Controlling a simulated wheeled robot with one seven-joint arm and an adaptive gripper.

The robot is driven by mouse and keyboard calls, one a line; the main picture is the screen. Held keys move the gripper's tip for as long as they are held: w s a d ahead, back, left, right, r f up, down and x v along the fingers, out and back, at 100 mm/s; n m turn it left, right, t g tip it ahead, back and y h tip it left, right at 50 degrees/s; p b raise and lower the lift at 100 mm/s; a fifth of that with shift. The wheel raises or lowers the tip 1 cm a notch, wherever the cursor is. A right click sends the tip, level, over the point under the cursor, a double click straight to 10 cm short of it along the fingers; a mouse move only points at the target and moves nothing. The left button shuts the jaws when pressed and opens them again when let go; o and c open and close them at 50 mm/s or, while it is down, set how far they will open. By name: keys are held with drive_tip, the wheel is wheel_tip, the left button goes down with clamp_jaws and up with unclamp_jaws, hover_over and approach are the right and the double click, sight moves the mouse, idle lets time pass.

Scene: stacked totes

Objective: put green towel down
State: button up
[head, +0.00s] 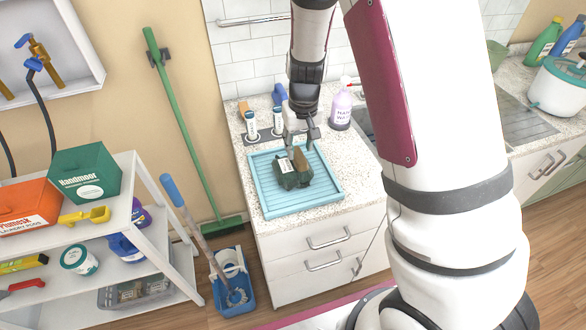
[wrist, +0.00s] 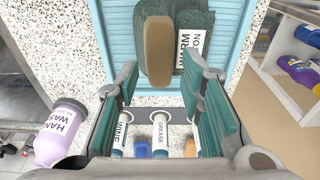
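The dark green towel (head: 287,177) lies bundled on the light blue ribbed tray (head: 264,208), with a white label on it. In the wrist view the towel (wrist: 190,28) shows at the top, partly cut off by the frame edge, with the white label facing up. A brown oblong block (head: 300,160) lies on or against it. My gripper (head: 302,140) is above the back of the tray. In the wrist view my gripper (wrist: 165,72) has its teal-padded fingers spread wide, with nothing between them. The towel lies beyond the fingertips, apparently not held.
A hand wash bottle (head: 341,108) stands right of my gripper. The speckled counter (head: 357,177) is free right of the tray. A shelf (head: 150,215) with cleaning goods stands at left.

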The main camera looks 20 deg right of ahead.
sight(299, 155)
drive_tip(key=shift+w+f+p, duration=0.15)
drive_tip(key=shift+f+p, duration=0.05)
drive_tip(key=shift+f, duration=1.05)
drive_tip(key=shift+w+f+p, duration=0.1)
drive_tip(key=shift+f+p, duration=0.1)
drive_tip(key=shift+f, duration=1.05)
clamp_jaws()
